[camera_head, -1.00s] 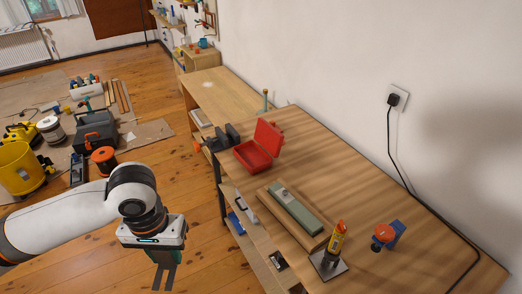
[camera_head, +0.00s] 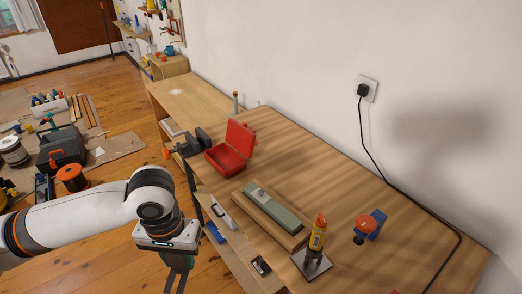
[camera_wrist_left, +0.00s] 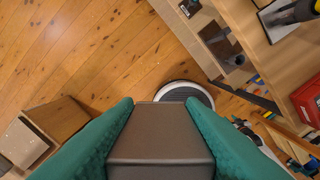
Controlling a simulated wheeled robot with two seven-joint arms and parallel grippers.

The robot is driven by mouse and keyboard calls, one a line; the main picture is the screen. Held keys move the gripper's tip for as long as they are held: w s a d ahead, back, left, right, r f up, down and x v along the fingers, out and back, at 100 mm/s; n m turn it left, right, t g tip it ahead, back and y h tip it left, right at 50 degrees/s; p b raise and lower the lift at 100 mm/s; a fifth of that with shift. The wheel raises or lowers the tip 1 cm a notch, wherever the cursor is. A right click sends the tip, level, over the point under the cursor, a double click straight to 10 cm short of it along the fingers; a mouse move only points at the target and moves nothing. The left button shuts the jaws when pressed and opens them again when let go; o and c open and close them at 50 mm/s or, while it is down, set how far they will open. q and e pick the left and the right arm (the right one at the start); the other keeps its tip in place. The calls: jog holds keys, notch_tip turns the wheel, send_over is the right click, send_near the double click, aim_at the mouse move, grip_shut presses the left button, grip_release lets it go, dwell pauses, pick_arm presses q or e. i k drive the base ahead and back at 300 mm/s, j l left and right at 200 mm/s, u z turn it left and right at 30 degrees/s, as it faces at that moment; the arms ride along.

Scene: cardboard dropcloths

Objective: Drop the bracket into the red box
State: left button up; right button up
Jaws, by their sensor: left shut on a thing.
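The open red box (camera_head: 229,158) stands on the workbench with its lid tipped up at the back. Its red side also shows at the right edge of the left wrist view (camera_wrist_left: 309,100). My left gripper (camera_head: 176,281) hangs over the floor to the left of the bench, below and in front of the box in the picture. The bracket cannot be told apart in the head view. My right gripper is not in view.
On the bench (camera_head: 290,150) are a sharpening stone (camera_head: 279,210) on a wooden board, a yellow bottle (camera_head: 318,232), a metal plate tool (camera_head: 311,263) and an orange-blue tool (camera_head: 368,224). A dark vise (camera_head: 188,145) sits at the bench's left edge. A shelf lies below.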

aim_at(221, 158)
jog(key=i+j+z, duration=0.4)
jog(key=j+z, duration=0.15)
jog(key=i+j+z, duration=0.15)
jog(key=j+z, duration=0.15)
